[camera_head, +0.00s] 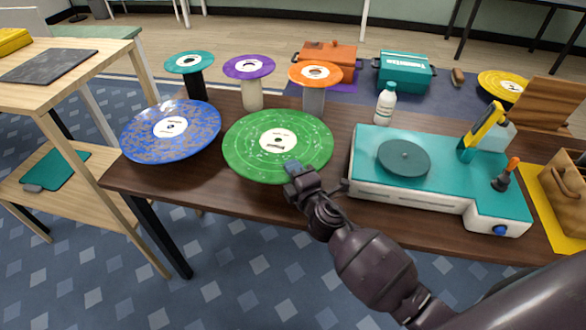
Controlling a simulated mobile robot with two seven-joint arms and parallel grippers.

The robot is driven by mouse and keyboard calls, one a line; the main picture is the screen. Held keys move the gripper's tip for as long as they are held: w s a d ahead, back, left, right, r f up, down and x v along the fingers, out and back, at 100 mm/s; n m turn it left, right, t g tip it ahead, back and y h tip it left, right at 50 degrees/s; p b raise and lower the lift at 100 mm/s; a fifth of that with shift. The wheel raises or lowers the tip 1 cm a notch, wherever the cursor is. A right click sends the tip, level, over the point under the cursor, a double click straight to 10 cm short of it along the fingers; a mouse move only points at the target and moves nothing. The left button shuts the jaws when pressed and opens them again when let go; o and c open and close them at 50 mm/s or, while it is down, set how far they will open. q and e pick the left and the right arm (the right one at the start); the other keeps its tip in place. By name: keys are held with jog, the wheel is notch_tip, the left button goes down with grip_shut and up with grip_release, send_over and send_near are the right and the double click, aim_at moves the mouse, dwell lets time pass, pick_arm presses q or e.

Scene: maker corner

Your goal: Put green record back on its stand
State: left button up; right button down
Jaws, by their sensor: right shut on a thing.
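The green record (260,135) with a white centre label is in the middle of the head view, above the dark wooden table. My right gripper (291,169) is shut on its front right rim. The record looks nearly level. Whether it touches anything beneath is hidden, and no empty stand shows. A blue speckled record (195,128) is just left of it; what bears it is hidden. Behind, a teal record (202,61), a purple record (235,69) and an orange record (327,69) each sit on a post-like stand. My left gripper is not in view.
A teal turntable (440,165) with a yellow-handled part stands right of my gripper. A white bottle (386,104) stands behind it. An orange box (340,55), a teal case (410,73) and a yellow record (500,82) are farther back. The table's front edge (225,205) is near.

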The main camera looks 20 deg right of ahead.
jog(key=c, duration=1.2)
grip_release()
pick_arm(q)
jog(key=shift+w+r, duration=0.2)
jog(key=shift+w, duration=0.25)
pick_arm(e)
jog(key=shift+s+d, duration=0.1)
jog(key=shift+s, duration=1)
jog(key=s, duration=0.8)
jog(key=shift+d, duration=0.25)
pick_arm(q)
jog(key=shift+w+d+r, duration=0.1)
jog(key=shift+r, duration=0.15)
pick_arm(e)
jog(key=shift+s, duration=0.3)
jog(key=shift+d, duration=0.1)
